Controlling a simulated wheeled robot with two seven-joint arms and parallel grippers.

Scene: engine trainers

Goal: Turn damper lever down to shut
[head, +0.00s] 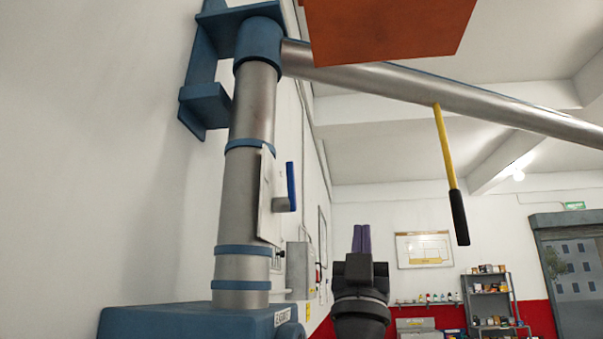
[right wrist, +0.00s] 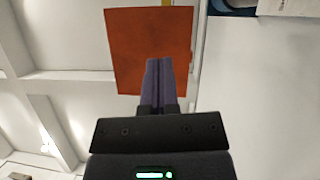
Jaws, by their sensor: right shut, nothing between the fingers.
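A yellow lever with a black grip (head: 451,175), which looks like the damper lever, hangs from the sloping silver pipe (head: 395,85) in the head view. It slants down and slightly right, its grip at the lower end. My right gripper (head: 361,238) is left of and lower than the grip in the picture, apart from it. Its purple fingers are together, point up and hold nothing. In the right wrist view the fingers (right wrist: 159,75) are also closed, in front of an orange panel. The lever's grip cannot be made out there. My left gripper is not in view.
A vertical silver pipe (head: 251,110) with blue bands rises from a blue housing (head: 180,320). It carries a white plate with a small blue handle (head: 291,186). An orange panel (head: 385,30) hangs overhead. Shelves (head: 490,290) stand far back. Open air lies between gripper and lever.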

